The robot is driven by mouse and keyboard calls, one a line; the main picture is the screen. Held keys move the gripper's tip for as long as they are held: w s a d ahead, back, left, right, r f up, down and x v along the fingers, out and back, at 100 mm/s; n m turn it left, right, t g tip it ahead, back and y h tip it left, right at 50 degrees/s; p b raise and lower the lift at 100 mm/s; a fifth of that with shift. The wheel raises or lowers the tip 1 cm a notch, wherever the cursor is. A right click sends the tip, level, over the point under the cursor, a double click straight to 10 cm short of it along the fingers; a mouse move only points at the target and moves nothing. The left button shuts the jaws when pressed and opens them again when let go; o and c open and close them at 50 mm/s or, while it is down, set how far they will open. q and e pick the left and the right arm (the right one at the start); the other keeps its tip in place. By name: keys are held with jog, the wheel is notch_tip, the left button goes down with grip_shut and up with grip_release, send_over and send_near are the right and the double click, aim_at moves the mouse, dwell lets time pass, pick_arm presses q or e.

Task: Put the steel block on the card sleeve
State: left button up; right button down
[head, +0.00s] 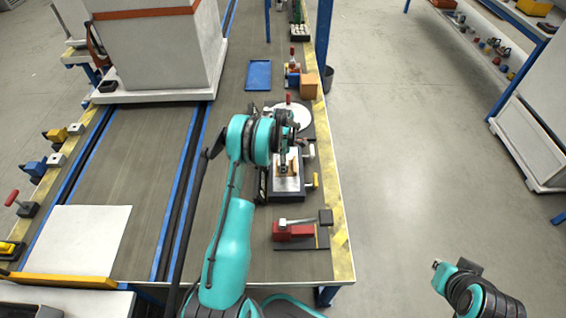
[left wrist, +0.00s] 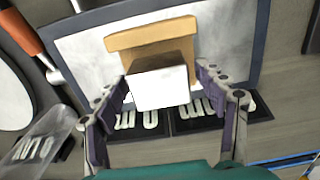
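The steel block (left wrist: 160,84), a pale grey box shape, shows in the middle of the left wrist view. It overlaps the tan card sleeve (left wrist: 150,37), which lies on a white, dark-edged plate; whether the block rests on it is unclear. My left gripper (left wrist: 164,72) has its fingers apart, one on each side of the block, with a narrow gap on the right. In the head view my left arm partly hides the tan sleeve (head: 281,166) and block area. My right gripper (head: 454,266) hangs over the floor at lower right, away from the bench; its opening is unclear.
A red clamp fixture (head: 294,231) stands nearer on the bench, and a white round plate (head: 293,115) lies beyond. An orange-brown box (head: 309,86) and blue tray (head: 258,75) are farther back. The floor right of the bench is clear.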

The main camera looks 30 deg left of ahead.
pick_arm(q)
jog(key=shift+r, duration=0.1)
notch_tip(320, 180, up, 12)
jog(key=p, duration=0.4)
jog(key=s+d+r+m+t, duration=0.1)
jog(key=s+d+r+m, duration=0.25)
jog(key=r, duration=0.35)
jog(key=s+d+r+m+t, duration=0.1)
jog(key=s+d+r+m, duration=0.25)
jog(key=r, duration=0.35)
jog(key=s+d+r+m+t, duration=0.1)
jog(key=s+d+r+m, duration=0.1)
jog(key=d+r+m, duration=0.4)
jog(key=s+d+r+m+t, duration=0.1)
jog(key=s+d+m, duration=0.3)
jog(key=s, duration=0.6)
jog(key=s+d+r+m+t, duration=0.1)
jog(key=s+d+m+t, duration=0.2)
jog(key=s+m, duration=0.4)
jog(key=s+d, duration=0.1)
jog(key=s, duration=0.1)
jog(key=shift+s+d+r, duration=0.25)
jog(key=shift+s+r, duration=0.1)
jog(key=shift+s, duration=0.05)
